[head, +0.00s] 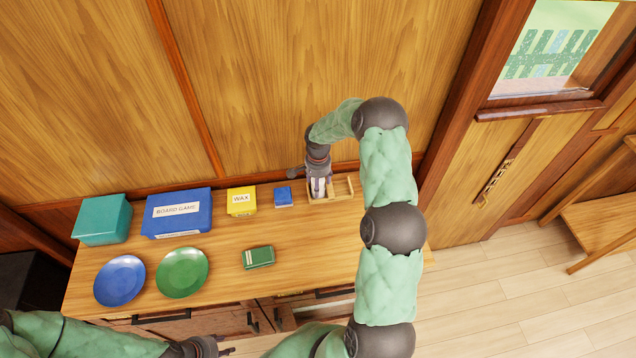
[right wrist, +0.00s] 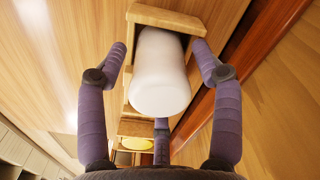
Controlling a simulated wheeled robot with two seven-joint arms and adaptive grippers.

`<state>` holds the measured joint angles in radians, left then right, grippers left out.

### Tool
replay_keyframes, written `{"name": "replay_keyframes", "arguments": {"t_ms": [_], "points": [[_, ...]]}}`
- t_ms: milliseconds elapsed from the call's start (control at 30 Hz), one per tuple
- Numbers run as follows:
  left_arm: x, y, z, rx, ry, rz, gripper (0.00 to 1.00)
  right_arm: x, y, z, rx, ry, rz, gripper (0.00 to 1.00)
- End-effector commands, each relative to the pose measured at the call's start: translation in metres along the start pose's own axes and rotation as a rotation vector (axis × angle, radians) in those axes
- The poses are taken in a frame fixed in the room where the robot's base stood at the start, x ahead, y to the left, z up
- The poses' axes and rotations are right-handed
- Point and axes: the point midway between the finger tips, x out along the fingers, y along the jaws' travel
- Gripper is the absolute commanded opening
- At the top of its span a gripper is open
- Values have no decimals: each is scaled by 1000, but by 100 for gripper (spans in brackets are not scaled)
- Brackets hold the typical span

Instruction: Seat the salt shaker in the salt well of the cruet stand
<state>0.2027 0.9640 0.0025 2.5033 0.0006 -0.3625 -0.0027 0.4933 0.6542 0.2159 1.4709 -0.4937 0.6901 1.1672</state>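The salt shaker (right wrist: 160,75) is a smooth white cylinder in the right wrist view. Its far end is within the end compartment of the wooden cruet stand (right wrist: 168,17); whether it rests on the bottom is hidden. My right gripper (right wrist: 160,50) has its purple fingers spread around the shaker, with gaps visible on the left and right sides. In the head view the cruet stand (head: 343,187) stands at the back right of the counter, with my right gripper (head: 319,188) pointing down over it. My left gripper (head: 222,349) is at the bottom edge, away from the stand; its fingers are unclear.
A teal box (head: 102,219), a blue board game box (head: 177,213), a yellow wax box (head: 241,201) and a small blue box (head: 283,196) line the wall. A blue plate (head: 119,281), green plate (head: 181,273) and green tin (head: 258,257) lie in front. The counter's front right is clear.

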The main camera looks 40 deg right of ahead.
Motion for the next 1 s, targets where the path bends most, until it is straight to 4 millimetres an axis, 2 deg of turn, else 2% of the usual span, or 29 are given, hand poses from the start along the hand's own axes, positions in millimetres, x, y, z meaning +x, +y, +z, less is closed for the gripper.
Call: {"name": "replay_keyframes", "arguments": {"t_ms": [433, 567, 800, 1000], "points": [[-5, 2, 0, 0, 0, 0, 40, -6, 0, 0, 0, 1, -1, 72], [-3, 1, 0, 0, 0, 0, 40, -26, -1, -1, 0, 4, -4, 72], [-3, 1, 0, 0, 0, 0, 40, -75, -1, -1, 0, 3, -3, 72], [-3, 1, 0, 0, 0, 0, 40, -107, 0, 0, 0, 2, -2, 72]]}}
